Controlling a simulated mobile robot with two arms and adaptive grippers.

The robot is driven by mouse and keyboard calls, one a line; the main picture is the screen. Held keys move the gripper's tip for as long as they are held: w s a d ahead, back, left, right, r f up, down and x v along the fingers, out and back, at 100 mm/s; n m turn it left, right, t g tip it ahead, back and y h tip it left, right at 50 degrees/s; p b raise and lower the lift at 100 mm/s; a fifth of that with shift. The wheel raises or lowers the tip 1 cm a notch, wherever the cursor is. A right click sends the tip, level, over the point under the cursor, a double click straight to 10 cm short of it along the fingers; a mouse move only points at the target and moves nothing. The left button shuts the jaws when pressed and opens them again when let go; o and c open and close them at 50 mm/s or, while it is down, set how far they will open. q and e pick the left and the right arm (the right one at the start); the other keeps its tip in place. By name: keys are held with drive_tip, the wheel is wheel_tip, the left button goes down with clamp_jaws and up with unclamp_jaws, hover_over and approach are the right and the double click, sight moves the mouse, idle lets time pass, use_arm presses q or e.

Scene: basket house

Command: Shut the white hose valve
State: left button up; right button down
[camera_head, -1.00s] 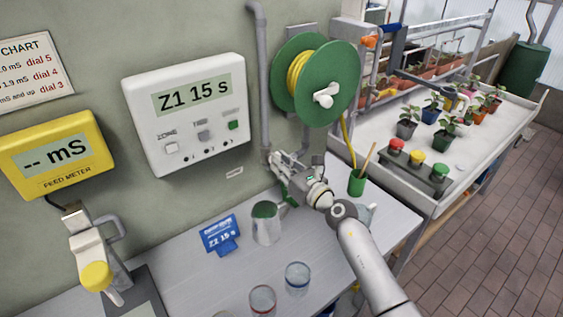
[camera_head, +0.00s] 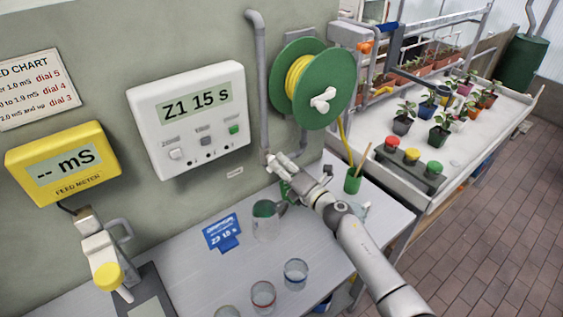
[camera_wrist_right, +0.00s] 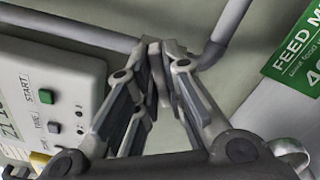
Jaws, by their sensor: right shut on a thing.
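My right gripper (camera_head: 270,160) is at the lower end of the grey wall pipe (camera_head: 260,85), below the green hose reel (camera_head: 325,105). In the right wrist view its fingers (camera_wrist_right: 160,48) come together beside the pipe (camera_wrist_right: 75,28). They are shut on a small pale piece there, apparently the white hose valve, mostly hidden by the fingertips. I cannot tell the valve's angle. The reel carries yellow hose and a white crank handle (camera_head: 323,100). My left gripper is not in view.
A white controller (camera_head: 187,115) reading "Z1 15 s" hangs left of the pipe. A plant tray (camera_head: 440,170) stands right.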

drive_tip(key=m+p, duration=0.1)
drive_tip(key=m, duration=0.4)
drive_tip(key=shift+w+m, duration=0.1)
drive_tip(key=shift+m, duration=0.3)
drive_tip(key=shift+p, duration=0.3)
drive_tip(key=c, duration=1.5)
unclamp_jaws()
drive_tip(key=shift+c, duration=0.2)
drive_tip(key=shift+a, duration=0.1)
drive_tip(key=shift+f, duration=0.1)
drive_tip(key=shift+f, duration=0.1)
